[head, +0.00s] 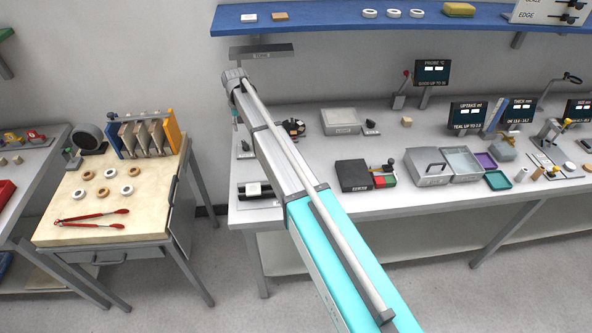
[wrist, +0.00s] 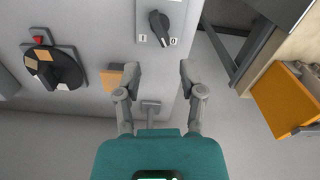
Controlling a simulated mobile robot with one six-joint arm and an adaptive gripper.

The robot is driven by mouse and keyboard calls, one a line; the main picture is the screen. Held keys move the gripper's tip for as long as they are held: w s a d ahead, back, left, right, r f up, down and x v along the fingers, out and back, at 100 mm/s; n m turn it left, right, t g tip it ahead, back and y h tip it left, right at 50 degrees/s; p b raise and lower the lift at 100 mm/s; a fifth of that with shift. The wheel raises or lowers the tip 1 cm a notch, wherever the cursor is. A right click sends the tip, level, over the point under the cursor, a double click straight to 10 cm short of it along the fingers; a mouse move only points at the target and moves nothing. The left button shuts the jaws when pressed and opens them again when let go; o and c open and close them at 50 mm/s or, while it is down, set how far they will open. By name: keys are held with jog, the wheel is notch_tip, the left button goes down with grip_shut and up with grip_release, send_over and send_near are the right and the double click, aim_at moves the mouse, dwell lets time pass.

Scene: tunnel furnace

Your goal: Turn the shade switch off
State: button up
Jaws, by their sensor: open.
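The switch (wrist: 159,27) is a black rotary knob on a pale plate at the top of the wrist view. The plate is marked I at lower left and 0 at lower right. The knob is tilted, its lower end nearer the 0 mark. My gripper (wrist: 158,69) is open, its two fingers spread below the knob in the picture, with nothing between the tips. The fingers look apart from the knob. No shade wording is readable. In the head view my arm hides most of this area, and I cannot clearly make out the knob there.
A round black dial (wrist: 55,68) with orange patches and a red mark lies left of my gripper in the wrist view. A small orange block (wrist: 114,80) is near the left finger. An orange panel (wrist: 286,100) stands at right. A blue shelf (head: 330,22) runs above the bench.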

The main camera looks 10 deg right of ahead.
jog(key=shift+r+p, duration=2.5)
jog(key=shift+r, duration=0.3)
jog(key=shift+s+d+f+m+b, duration=0.6)
jog(key=shift+s+d+f+b, duration=0.8)
jog(key=shift+s+d, duration=2)
jog(key=shift+s+d+f+m+b, duration=0.6)
jog(key=shift+s+d+f+b, duration=1.15)
jog(key=shift+s, duration=3.05)
jog(key=shift+s+d+f+m+b, duration=0.6)
jog(key=shift+s+d+f+b, duration=0.5)
jog(key=shift+s+d, duration=2.45)
jog(key=shift+s+a, duration=0.6)
jog(key=s+d+n, duration=0.2)
jog(key=s+d, duration=0.4)
jog(key=s, duration=0.4)
jog(key=shift+s+d, duration=0.35)
jog(key=shift+d, duration=0.05)
